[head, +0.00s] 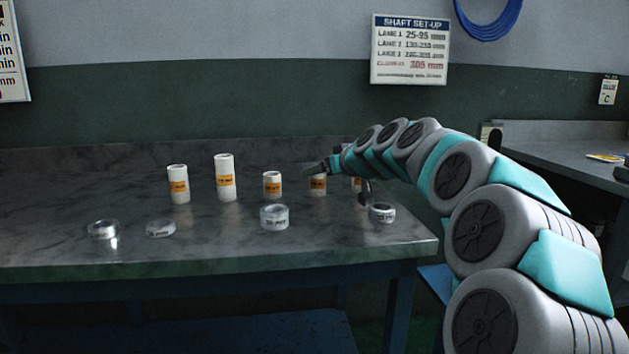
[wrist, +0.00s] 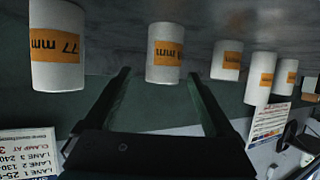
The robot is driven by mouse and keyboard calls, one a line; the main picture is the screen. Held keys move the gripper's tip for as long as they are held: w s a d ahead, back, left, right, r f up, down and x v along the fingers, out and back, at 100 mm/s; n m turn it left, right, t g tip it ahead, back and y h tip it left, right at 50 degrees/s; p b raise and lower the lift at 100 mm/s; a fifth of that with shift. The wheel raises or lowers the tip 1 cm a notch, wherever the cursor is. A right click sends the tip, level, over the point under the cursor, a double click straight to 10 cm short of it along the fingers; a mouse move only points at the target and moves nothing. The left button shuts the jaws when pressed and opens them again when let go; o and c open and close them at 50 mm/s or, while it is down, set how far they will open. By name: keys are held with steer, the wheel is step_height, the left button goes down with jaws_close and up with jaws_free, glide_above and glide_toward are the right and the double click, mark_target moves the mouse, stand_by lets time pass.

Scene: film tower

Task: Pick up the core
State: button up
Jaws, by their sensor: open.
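Several white cylindrical cores with orange labels stand upright in a row on the dark table (head: 60,255). In the head view they are a core (head: 178,190), a tall core (head: 225,167), a core (head: 272,190), a core (head: 318,190) near my gripper (head: 322,168), and a rightmost core partly hidden by my arm. In the upside-down wrist view, my gripper (wrist: 156,76) is open and empty. One core (wrist: 165,72) appears between its fingers in the picture; I cannot tell whether it is within their reach. A core marked 77 mm (wrist: 57,70) is left of the fingers.
Clear and pale rings lie in front of the cores: one (head: 104,230), one (head: 160,229), one (head: 274,217) and one (head: 382,213). A shaft set-up sign (head: 410,50) hangs on the wall. Another bench (head: 560,135) stands at right.

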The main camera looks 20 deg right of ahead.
steer(key=x, duration=0.5)
steer(key=shift+w+a+p, duration=0.2)
steer(key=shift+w+p, duration=0.15)
steer(key=shift+f, duration=0.1)
jaws_close()
stand_by(0.4)
